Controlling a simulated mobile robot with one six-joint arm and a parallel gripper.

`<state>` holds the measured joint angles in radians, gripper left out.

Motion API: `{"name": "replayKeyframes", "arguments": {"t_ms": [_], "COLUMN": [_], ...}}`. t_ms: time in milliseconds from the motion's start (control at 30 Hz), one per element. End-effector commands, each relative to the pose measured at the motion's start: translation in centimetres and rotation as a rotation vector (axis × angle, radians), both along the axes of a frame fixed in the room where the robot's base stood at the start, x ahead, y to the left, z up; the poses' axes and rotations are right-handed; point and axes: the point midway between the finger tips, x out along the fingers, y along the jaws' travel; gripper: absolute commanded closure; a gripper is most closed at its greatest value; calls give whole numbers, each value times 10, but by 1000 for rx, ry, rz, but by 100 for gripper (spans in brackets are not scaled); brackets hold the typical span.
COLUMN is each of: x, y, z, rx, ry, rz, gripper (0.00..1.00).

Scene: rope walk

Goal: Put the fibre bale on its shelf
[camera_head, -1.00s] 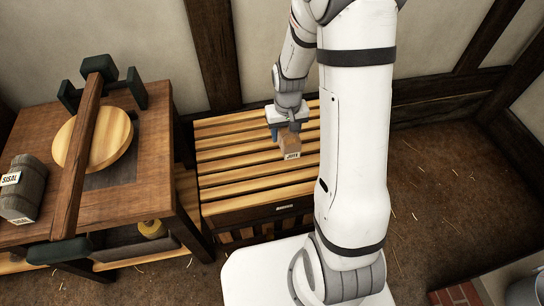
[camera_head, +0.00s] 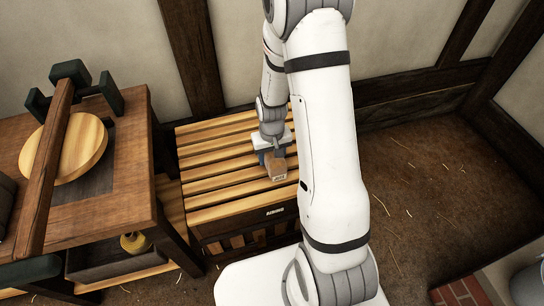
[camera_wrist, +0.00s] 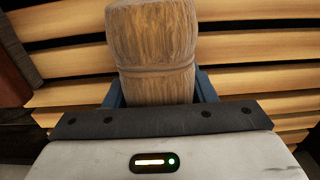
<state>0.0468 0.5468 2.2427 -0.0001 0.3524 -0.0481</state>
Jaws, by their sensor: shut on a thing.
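My gripper (camera_head: 270,157) is shut on a brown fibre bale (camera_head: 278,174), which has a pale label at its lower end. In the wrist view the bale (camera_wrist: 153,45) stands between the blue fingers, with a band around its middle. The slatted wooden shelf (camera_head: 205,178) lies under the bale, with a small label plate on its front edge. The bale is over the slats towards the right part of the shelf. I cannot tell whether it touches them. My arm hides the shelf's right end.
A wooden bench (camera_head: 125,190) stands left of the shelf, with a round wooden disc (camera_head: 85,150) and a dark beam (camera_head: 45,180) on it. A dark bale is cut off at the left edge. Straw-strewn floor (camera_head: 420,190) is open at right; bricks (camera_head: 460,292) are at lower right.

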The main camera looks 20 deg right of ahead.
Motion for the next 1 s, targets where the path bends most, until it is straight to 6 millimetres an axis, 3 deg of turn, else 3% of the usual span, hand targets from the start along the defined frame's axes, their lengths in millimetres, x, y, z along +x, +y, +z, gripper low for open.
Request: {"name": "replayKeyframes", "arguments": {"t_ms": [233, 267, 500, 800, 1000], "x": [0, 0, 0, 0, 1], "y": [-1, -1, -1, -1, -1], "z": [-3, -3, -2, 2, 33], "rx": [0, 0, 0, 0, 0], "ry": [0, 0, 0, 0, -4], "rz": [-2, -2, -2, -1, -1], "gripper": [80, 48, 28, 28, 28]}}
